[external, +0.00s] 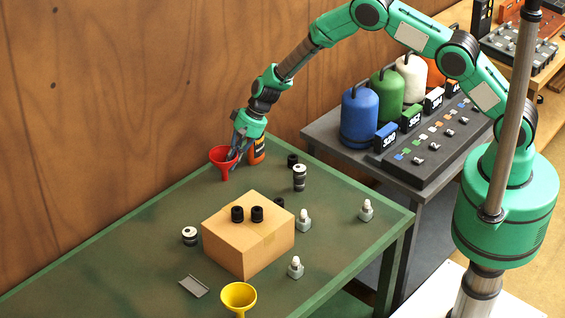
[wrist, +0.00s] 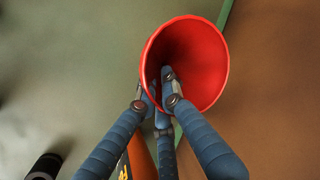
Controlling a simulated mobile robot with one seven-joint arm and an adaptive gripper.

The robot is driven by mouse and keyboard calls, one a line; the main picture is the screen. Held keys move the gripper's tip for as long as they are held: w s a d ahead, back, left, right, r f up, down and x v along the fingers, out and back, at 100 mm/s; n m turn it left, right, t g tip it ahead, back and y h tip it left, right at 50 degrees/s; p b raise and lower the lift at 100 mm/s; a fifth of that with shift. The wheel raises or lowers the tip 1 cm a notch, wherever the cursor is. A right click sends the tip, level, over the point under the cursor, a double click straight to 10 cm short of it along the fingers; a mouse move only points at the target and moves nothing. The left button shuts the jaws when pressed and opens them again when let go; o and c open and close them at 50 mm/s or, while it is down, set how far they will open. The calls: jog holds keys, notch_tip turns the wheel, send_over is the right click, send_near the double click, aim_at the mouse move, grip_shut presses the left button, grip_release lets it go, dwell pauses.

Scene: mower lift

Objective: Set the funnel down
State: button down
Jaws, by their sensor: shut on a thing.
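The red funnel (external: 222,158) is at the far end of the green table, mouth up and spout down. My gripper (external: 233,154) is shut on its wall, with a finger inside the mouth. In the wrist view the red funnel (wrist: 205,60) opens toward the camera and the fingers of my gripper (wrist: 160,82) meet at its near rim. The spout is hidden there. I cannot tell whether the spout touches the table. A yellow funnel (external: 238,296) stands at the table's near end, apart from my gripper.
An orange bottle (external: 257,151) stands close beside my gripper. A cardboard box (external: 233,245) with two black caps stands mid-table. Black cylinders, grey-white small parts and a grey plate (external: 193,286) lie around it. The wooden wall (external: 120,120) rises behind the table.

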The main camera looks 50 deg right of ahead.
jog(key=shift+f, duration=0.15)
jog(key=c, duration=1.9)
grip_release()
jog(key=shift+r, duration=0.2)
jog(key=shift+d+r, duration=0.1)
jog(key=shift+r, duration=0.05)
jog(key=v, duration=1.1)
jog(key=shift+s+d+r, duration=0.1)
jog(key=shift+s+r, duration=0.1)
jog(key=shift+r, duration=0.05)
